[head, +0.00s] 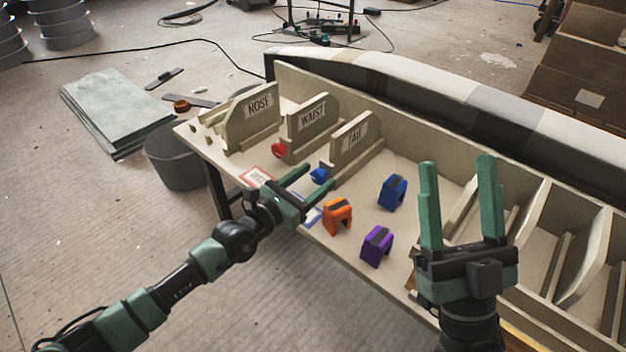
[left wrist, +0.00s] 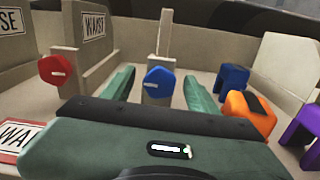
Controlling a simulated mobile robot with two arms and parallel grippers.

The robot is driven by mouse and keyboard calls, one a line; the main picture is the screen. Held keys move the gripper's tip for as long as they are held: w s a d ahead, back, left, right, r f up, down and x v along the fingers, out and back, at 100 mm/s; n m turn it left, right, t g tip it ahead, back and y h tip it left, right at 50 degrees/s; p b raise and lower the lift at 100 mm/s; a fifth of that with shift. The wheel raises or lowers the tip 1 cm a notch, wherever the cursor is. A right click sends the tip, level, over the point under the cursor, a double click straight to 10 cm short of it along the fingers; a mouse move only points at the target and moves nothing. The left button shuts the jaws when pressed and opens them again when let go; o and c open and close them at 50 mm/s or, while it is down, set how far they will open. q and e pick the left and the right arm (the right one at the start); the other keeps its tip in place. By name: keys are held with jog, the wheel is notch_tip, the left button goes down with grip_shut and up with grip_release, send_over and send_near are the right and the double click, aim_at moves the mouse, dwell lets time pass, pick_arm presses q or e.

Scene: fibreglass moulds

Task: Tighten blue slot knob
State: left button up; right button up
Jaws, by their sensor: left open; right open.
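The blue slot knob (head: 319,176) sits at the front end of the slot by the TAIL board (head: 350,142). In the left wrist view the blue knob (left wrist: 158,82) faces me, with a pale line across its face. My left gripper (head: 320,180) is open, and its green fingers (left wrist: 160,88) point toward the knob, one on each side in that view. I cannot tell whether they touch it. My right gripper (head: 461,165) is open and empty, raised at the right over the bench.
A red knob (head: 278,150) is on the WAIST (head: 312,115) slot, left of the blue one. Blue (head: 392,192), orange (head: 337,216) and purple (head: 377,246) blocks stand on the bench to the right. A red-bordered card (head: 258,176) lies near the front edge.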

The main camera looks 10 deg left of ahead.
pick_arm(q)
grip_shut()
jog(key=m, duration=0.4)
jog(key=shift+s, duration=0.1)
jog(key=shift+d+m, duration=0.1)
jog(key=shift+m, duration=1.2)
pick_arm(e)
jog(key=shift+w+f+g+h, duration=0.3)
jog(key=shift+w+f, duration=0.1)
jog(key=shift+w, duration=0.05)
pick_arm(q)
jog(key=shift+f, duration=0.1)
grip_release()
